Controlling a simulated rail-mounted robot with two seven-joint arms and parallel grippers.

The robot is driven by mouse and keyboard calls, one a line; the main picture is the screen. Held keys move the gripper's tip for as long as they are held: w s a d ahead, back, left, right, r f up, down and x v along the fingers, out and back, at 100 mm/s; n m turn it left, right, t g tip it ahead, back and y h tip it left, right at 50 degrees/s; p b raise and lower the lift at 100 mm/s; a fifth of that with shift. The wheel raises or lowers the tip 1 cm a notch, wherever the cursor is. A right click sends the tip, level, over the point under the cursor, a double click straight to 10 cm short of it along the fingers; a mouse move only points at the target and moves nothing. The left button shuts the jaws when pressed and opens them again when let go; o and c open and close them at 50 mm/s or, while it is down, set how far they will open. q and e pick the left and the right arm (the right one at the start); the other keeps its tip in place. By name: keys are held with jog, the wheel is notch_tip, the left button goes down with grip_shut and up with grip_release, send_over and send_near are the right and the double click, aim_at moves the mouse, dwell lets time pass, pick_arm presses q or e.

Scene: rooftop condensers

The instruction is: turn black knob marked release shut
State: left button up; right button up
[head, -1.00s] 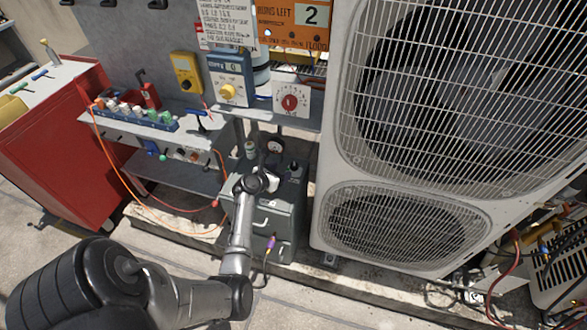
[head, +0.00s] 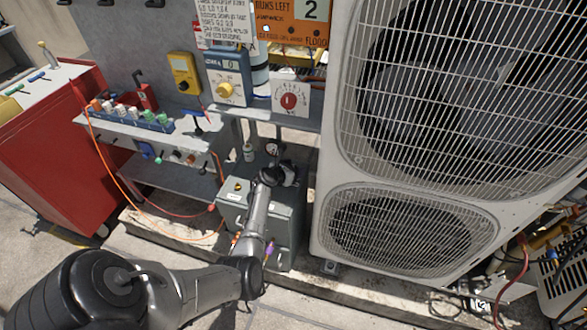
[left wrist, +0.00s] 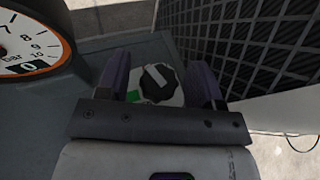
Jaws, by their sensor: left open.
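The black knob (left wrist: 155,77) has a pale pointer bar and sits on a round whitish plate with a green mark at its lower left. It is on top of the grey box (head: 287,222). In the left wrist view my left gripper (left wrist: 161,79) is open, with one dark finger on each side of the knob. I cannot tell whether either finger touches it. In the head view my left gripper (head: 289,172) is over the right part of the box top and hides the knob. The marking "release" is not readable. My right gripper is not in view.
A round gauge (left wrist: 30,45) with an orange rim stands close left of the gripper, with a small display reading 0. The condenser unit (head: 322,215) stands close to the right of the box. A shelf with meters (head: 227,78) is behind.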

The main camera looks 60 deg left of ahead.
pick_arm(q)
jog(key=c, duration=0.9)
jog(key=shift+a+m+h, duration=0.1)
jog(key=shift+m+h, duration=1)
jog(key=shift+h, duration=0.1)
jog(key=shift+m+t+h, duration=0.3)
jog(key=shift+m+h, duration=0.8)
jog(key=shift+h, duration=0.3)
jog(key=o, duration=0.9)
jog(key=shift+s+r+p, duration=0.1)
jog(key=shift+s+p, duration=0.1)
jog(key=shift+p, duration=0.15)
jog(key=p+v, duration=0.5)
jog(key=v, duration=0.7)
jog(key=shift+s+r, duration=0.1)
jog(key=shift+s, duration=0.6)
